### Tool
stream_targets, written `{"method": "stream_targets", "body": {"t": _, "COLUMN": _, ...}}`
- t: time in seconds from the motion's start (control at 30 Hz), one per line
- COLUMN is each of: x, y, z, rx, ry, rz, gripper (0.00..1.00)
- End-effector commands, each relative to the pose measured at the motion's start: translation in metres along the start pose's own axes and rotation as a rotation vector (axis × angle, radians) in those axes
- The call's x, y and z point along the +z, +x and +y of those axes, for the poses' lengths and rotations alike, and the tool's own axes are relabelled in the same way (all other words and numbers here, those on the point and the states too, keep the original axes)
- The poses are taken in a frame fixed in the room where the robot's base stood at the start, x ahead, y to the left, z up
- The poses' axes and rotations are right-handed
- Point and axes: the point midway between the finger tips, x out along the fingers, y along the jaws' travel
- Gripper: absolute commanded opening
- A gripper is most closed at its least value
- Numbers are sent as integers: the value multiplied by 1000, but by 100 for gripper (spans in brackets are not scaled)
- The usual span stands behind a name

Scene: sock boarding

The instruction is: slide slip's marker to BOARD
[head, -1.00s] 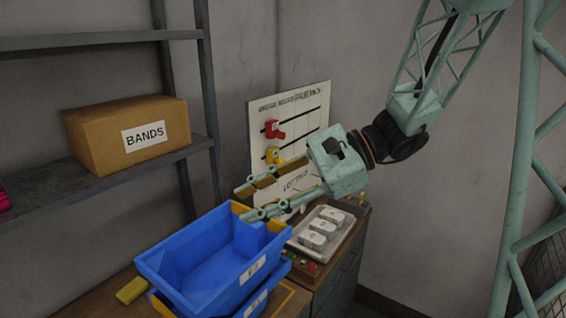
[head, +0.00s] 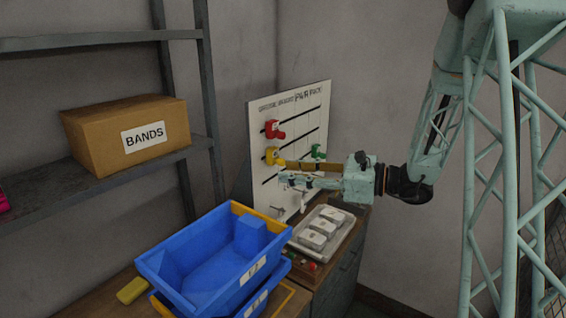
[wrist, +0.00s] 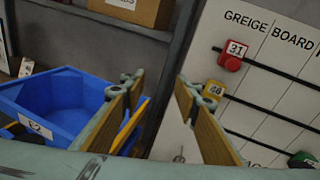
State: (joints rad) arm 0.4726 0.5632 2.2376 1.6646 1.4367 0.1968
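The white board (head: 290,105) stands behind the bench, headed GREIGE, BOARD, PAIR and PACK, with dark horizontal rails. The red marker (head: 272,129), labelled 31 in the wrist view (wrist: 230,61), is at the left on the top rail. The yellow marker (head: 272,156), labelled 48 in the wrist view (wrist: 213,88), is at the left on the middle rail. The green marker (head: 318,152) is farther right on the lowest rail; its number is unreadable. My gripper (head: 282,171) is open and empty before the board's lower left. I cannot make out a readable slip.
A blue bin (head: 190,275) stands on the bench left of the board. A tray (head: 325,240) with several pale blocks lies below the board. A BANDS box (head: 100,150) sits on the shelf at left. A yellow block (head: 132,291) lies beside the bin.

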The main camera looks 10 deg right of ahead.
Motion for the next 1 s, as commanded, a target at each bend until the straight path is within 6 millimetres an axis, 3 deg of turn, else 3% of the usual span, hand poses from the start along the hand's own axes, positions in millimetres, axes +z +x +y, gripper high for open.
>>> {"method": "stream_targets", "body": {"t": 0.2, "x": -32, "y": -15, "z": -49, "rx": -119, "ry": 84, "rz": -40, "gripper": 29}}
{"method": "stream_targets", "body": {"t": 0.4, "x": -54, "y": -28, "z": -80, "rx": -201, "ry": 135, "rz": -67, "gripper": 29}}
{"method": "stream_targets", "body": {"t": 0.6, "x": -62, "y": -34, "z": -93, "rx": -235, "ry": 154, "rz": -78, "gripper": 29}}
{"method": "stream_targets", "body": {"t": 1.0, "x": -63, "y": -34, "z": -93, "rx": -236, "ry": 154, "rz": -78, "gripper": 29}}
